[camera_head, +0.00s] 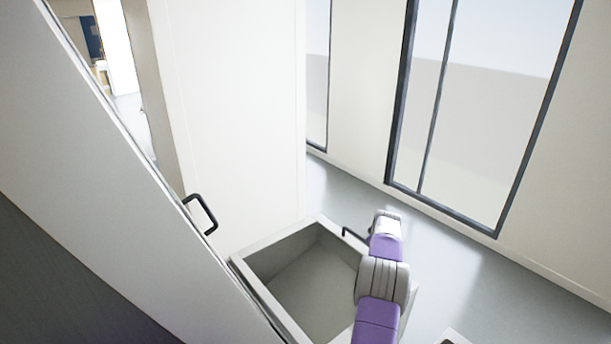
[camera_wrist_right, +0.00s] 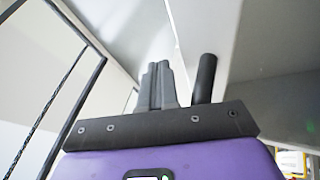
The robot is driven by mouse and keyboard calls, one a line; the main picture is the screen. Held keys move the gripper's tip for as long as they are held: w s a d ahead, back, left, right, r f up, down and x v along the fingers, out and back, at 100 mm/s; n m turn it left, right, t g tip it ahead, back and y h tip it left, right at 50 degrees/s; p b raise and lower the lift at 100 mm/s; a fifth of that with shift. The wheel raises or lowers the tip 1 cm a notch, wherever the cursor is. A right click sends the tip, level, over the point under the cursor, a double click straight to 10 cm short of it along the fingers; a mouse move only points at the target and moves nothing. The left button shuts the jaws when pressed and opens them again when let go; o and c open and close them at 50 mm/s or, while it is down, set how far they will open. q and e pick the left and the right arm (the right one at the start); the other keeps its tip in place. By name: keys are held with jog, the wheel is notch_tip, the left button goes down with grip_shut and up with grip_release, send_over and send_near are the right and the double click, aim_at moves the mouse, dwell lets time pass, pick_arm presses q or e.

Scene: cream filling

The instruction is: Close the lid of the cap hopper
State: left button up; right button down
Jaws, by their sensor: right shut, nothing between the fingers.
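The cap hopper (camera_head: 239,270) shows at the bottom centre of the head view as an open grey box, and its inside looks empty. A large pale panel (camera_head: 120,190), which looks like its raised lid, rises to the left. A black handle (camera_head: 200,214) sticks out past the panel's edge. My right arm, purple and grey, reaches over the hopper's right side; its fingertips are not clear in the head view. In the right wrist view my right gripper (camera_wrist_right: 160,85) is shut and empty, beside a black rounded bar (camera_wrist_right: 205,78). My left gripper is out of view.
A tall white wall or cabinet (camera_head: 235,100) stands behind the hopper. Windows (camera_head: 480,100) line the right wall. Grey floor (camera_head: 470,270) is open to the right. A short dark bar (camera_head: 355,236) shows beside the arm; I cannot tell what it belongs to.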

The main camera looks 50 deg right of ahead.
jog(key=s+d+r+p, duration=0.5)
jog(key=r+p, duration=0.2)
jog(key=r, duration=0.3)
jog(key=shift+d+r, duration=0.25)
jog(key=shift+d, duration=0.05)
dwell(0.4)
